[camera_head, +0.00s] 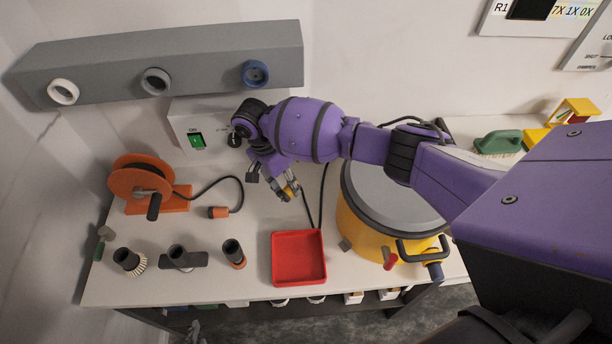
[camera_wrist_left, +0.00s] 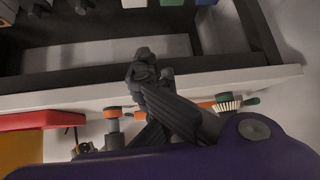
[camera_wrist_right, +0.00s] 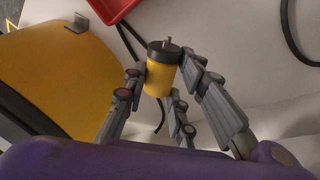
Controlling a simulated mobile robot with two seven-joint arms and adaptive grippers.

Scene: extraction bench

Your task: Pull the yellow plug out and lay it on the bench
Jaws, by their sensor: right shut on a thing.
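The yellow plug (camera_wrist_right: 160,75) is a yellow cylinder with a dark end and a short metal prong. In the right wrist view it sits between the fingers of my right gripper (camera_wrist_right: 163,82), which is shut on it. The prong is bare and points away from the fingers. In the head view my right gripper (camera_head: 287,187) holds the plug (camera_head: 290,191) above the white bench (camera_head: 225,275), in front of the grey socket box (camera_head: 180,122). My left gripper (camera_wrist_left: 150,75) shows in the left wrist view, fingers bunched together and empty, beyond the bench's front edge.
A red tray (camera_head: 299,284) lies at the front of the bench. The yellow drum (camera_head: 365,235) with a grey lid stands right of it. An orange cable reel (camera_head: 140,178) with a loose orange plug (camera_head: 218,212) is at the left.

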